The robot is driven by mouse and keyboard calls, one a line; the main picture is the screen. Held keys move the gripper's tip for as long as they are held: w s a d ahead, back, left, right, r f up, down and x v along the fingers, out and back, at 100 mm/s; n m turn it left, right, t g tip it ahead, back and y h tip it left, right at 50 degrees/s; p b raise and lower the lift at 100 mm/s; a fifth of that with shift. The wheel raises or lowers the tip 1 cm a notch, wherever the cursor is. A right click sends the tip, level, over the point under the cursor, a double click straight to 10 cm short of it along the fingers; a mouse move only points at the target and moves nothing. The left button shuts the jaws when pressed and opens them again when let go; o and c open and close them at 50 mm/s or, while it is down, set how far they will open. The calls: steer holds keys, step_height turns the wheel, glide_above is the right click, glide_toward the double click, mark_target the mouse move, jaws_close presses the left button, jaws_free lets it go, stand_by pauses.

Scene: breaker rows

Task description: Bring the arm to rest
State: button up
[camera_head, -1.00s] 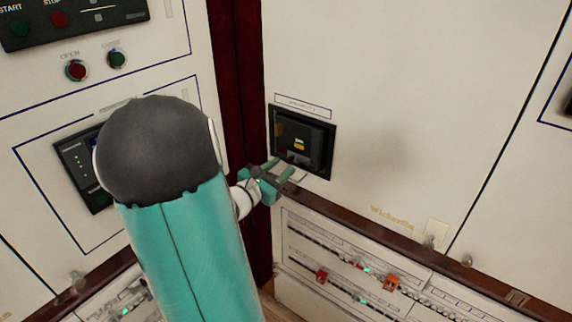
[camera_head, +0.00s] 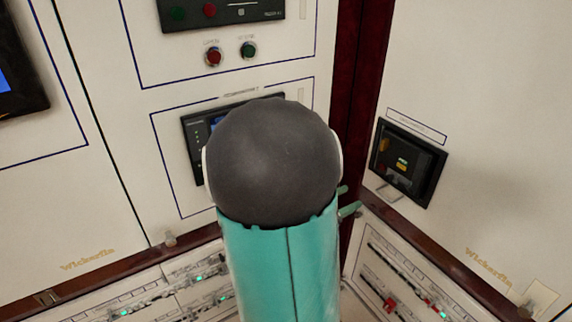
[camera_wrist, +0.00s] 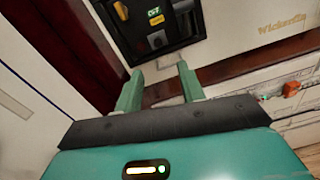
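My gripper (camera_wrist: 160,90) shows in the wrist view with its two green fingers apart and nothing between them. It points toward a black breaker unit (camera_wrist: 165,25) set in a white cabinet, with a gap to it. The unit has a yellow-orange handle and a small lit label. In the head view my arm's dark joint and teal link fill the middle and hide most of my gripper; only green finger parts (camera_head: 346,202) show at the link's right. The black breaker unit (camera_head: 408,162) is to the right of them, apart from them.
White cabinets meet at a dark red corner post (camera_head: 362,120). A panel with a red button (camera_head: 213,57) and a green button (camera_head: 248,49) is behind my arm. Breaker rows (camera_head: 400,285) with red and orange pieces lie below the brown ledge. A screen (camera_head: 15,75) is at the far left.

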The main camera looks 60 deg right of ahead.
steer(key=w+a+m+t+y, duration=0.3)
steer(key=w+a+m+y, duration=0.15)
steer(key=a, duration=0.65)
steer(key=w+a+m+t+y, duration=0.4)
steer(key=a+m+y, duration=0.15)
steer(key=a, duration=0.55)
steer(key=w+a+r+t+y, duration=0.2)
steer(key=a+r+t+y, duration=0.1)
steer(key=a, duration=0.6)
steer(key=w+a+r+m+t+y, duration=0.1)
steer(key=w+a+r+t+y, duration=0.1)
steer(key=a, duration=0.7)
steer(key=shift+w+a+r+t+y, duration=0.35)
steer(key=shift+r+t+y, duration=0.25)
steer(key=shift+y, duration=0.1)
steer(key=shift+s+d, duration=0.1)
steer(key=shift+d, duration=0.05)
